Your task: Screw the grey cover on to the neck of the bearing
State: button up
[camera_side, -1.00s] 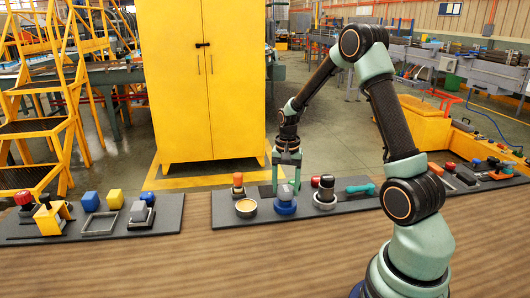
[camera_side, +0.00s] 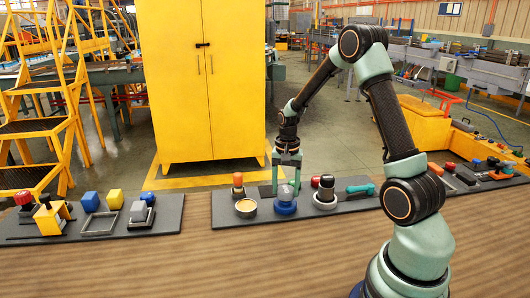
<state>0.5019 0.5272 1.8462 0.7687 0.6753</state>
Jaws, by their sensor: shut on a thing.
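The grey cover (camera_side: 285,192) sits at the top of the blue bearing (camera_side: 285,208), on the dark mat at the middle of the table. My gripper (camera_side: 286,189) points straight down over the bearing. Its two green fingers are shut on the cover, one on each side. The neck of the bearing is hidden under the cover, and I cannot tell how deep the cover sits.
On the same mat (camera_side: 355,207), a round tan-topped dish (camera_side: 246,208) and an orange-topped part (camera_side: 238,185) stand to the left. A black-and-white part (camera_side: 326,192) in a grey ring stands to the right, near a teal tool (camera_side: 361,189). Another mat (camera_side: 160,217) with several parts lies left.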

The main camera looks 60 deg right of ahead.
jog(key=shift+f, duration=0.75)
dwell(1.5)
jog(key=m, duration=0.5)
jog(key=shift+m, duration=0.4)
jog(key=shift+s+m, duration=0.15)
jog(key=shift+m, duration=0.65)
jog(key=shift+m, duration=1.5)
jog(key=shift+s, duration=0.1)
